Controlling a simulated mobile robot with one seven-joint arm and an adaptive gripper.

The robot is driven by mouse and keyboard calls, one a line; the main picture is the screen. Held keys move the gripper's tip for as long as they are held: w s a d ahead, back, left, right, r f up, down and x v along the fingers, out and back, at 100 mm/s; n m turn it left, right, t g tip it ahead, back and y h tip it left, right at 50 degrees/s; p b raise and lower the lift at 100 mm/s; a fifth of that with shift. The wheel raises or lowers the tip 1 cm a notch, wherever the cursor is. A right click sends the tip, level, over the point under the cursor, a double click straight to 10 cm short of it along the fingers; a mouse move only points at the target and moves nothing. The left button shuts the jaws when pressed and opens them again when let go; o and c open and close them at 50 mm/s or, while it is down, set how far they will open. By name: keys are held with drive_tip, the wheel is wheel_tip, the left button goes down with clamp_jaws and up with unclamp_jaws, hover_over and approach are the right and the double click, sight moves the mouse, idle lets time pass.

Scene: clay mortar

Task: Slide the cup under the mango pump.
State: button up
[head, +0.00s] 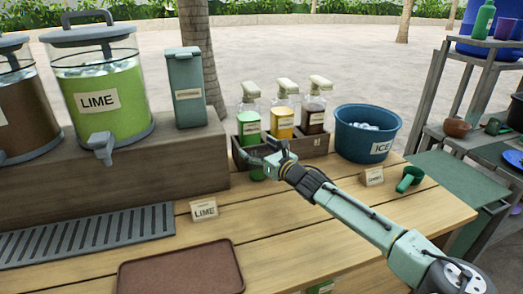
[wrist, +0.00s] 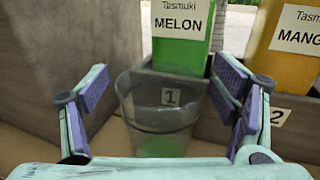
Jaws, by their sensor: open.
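The cup (wrist: 158,125) is clear and upright with some green at its bottom. In the wrist view it stands in front of the green bottle labelled MELON (wrist: 181,45), by the tag numbered 1. My gripper (wrist: 162,100) is open, with a finger on each side of the cup and no clear contact. In the head view my gripper (head: 264,158) is low in front of the dark pump box, mostly hiding the cup. The mango pump (head: 282,120) is the yellow bottle right of the melon pump (head: 250,124); its label is partly cut off in the wrist view (wrist: 296,38).
A brown-filled pump (head: 314,112) stands right of mango in the same box (head: 312,146). The blue ice bucket (head: 352,140) is further right, with a green scoop (head: 410,179) nearby. The wooden dispenser step (head: 190,150) rises to the left. A brown tray (head: 180,267) lies in front.

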drive_tip(key=shift+c, duration=0.5)
drive_tip(key=c, duration=1.1)
drive_tip(key=shift+c, duration=0.2)
